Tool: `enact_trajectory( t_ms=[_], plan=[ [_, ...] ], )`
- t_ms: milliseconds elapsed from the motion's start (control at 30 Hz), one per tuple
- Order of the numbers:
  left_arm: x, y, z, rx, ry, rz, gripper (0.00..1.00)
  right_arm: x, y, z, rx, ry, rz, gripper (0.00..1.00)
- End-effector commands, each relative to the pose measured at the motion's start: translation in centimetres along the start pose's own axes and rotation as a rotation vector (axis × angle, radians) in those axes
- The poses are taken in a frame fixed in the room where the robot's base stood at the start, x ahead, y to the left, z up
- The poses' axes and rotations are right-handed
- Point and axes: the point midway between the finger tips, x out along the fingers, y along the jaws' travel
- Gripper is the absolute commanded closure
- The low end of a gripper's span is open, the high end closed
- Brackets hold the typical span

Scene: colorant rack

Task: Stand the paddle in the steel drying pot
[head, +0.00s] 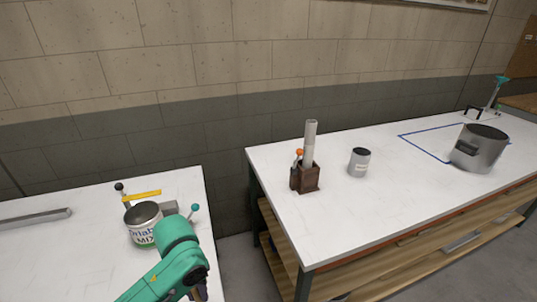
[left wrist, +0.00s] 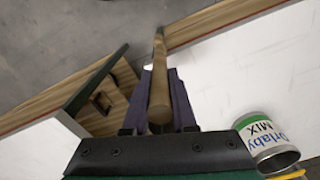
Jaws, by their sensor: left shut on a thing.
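My left gripper (left wrist: 160,75) is shut on the paddle (left wrist: 159,100), whose round wooden handle shows between the dark fingers in the left wrist view. The paddle's far end runs past the fingertips and its tip is hard to make out. In the head view, my left arm is at the bottom, with the fingers largely hidden. A small grey steel pot (head: 359,165) with a pale label stands upright on the right bench. A larger steel pot (head: 482,152) stands farther right; I cannot tell from its looks which is the drying pot. My right gripper is not in view.
A labelled mix can (head: 140,236) stands on the left bench (head: 70,265) near my arm; it also shows in the left wrist view (left wrist: 262,140). A brown holder (head: 306,178) with a grey tube stands left of the small pot. A floor gap separates the benches.

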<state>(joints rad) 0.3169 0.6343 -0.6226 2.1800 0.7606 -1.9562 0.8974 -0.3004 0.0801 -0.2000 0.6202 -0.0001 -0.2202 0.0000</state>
Motion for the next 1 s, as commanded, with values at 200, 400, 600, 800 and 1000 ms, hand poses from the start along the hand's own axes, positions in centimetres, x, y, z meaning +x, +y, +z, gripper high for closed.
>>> enact_trajectory(
  t_ms=[200, 400, 600, 800, 1000],
  plan=[
    [-2.6, 0.0, -2.3, -0.003, 0.004, 0.0, 1.0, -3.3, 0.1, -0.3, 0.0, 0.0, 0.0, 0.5],
    [-4.2, -0.1, -4.3, -0.004, 0.007, 0.0, 1.0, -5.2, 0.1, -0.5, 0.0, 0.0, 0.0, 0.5],
    [-5.5, -0.1, -6.2, -0.003, 0.007, -0.001, 1.0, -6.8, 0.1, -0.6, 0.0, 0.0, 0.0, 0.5],
    [-5.5, -0.1, -6.7, -0.002, 0.007, -0.001, 1.0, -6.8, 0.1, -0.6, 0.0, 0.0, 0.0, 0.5],
    [-4.8, -0.1, -6.5, -0.002, 0.004, -0.002, 1.0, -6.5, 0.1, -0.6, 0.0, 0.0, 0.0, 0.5]
  ],
)
